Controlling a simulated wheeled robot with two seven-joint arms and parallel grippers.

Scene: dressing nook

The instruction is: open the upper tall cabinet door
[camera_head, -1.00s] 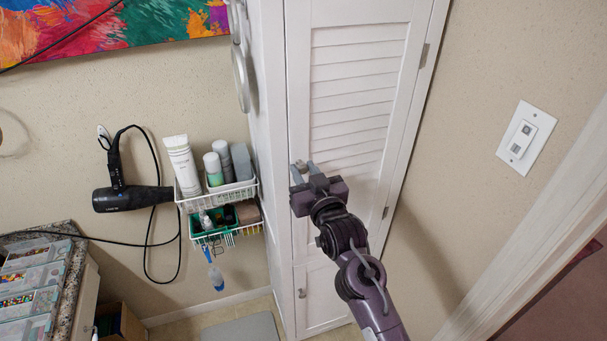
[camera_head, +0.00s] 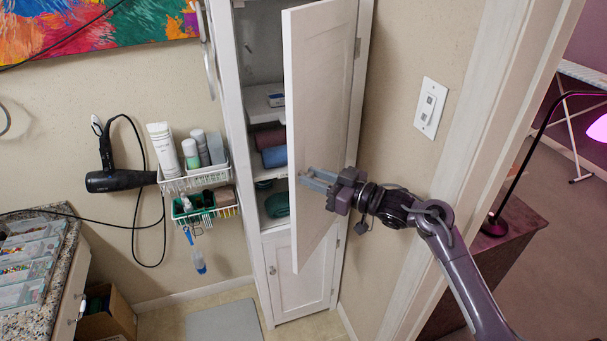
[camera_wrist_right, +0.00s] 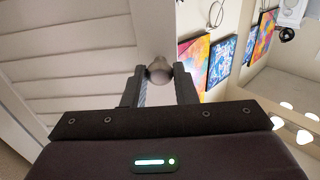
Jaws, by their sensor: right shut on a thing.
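The upper tall cabinet door (camera_head: 324,95) is white and stands swung well out from the white tall cabinet (camera_head: 236,115), hinged on the right. Behind it, shelves with folded or rolled cloths show. My right gripper (camera_head: 315,180) is at the free edge of the door. In the right wrist view its two fingers are shut on a round metal knob (camera_wrist_right: 159,69) beside the louvred face of the door (camera_wrist_right: 75,65). The knob is hidden in the head view. My left gripper is not in view.
The lower cabinet door (camera_head: 303,275) is closed. A wall rack (camera_head: 196,178) with bottles and a hair dryer (camera_head: 120,180) hang to the left. A stone-topped counter (camera_head: 62,245) stands at the far left. A doorway frame (camera_head: 465,165) is on the right, close to my right arm.

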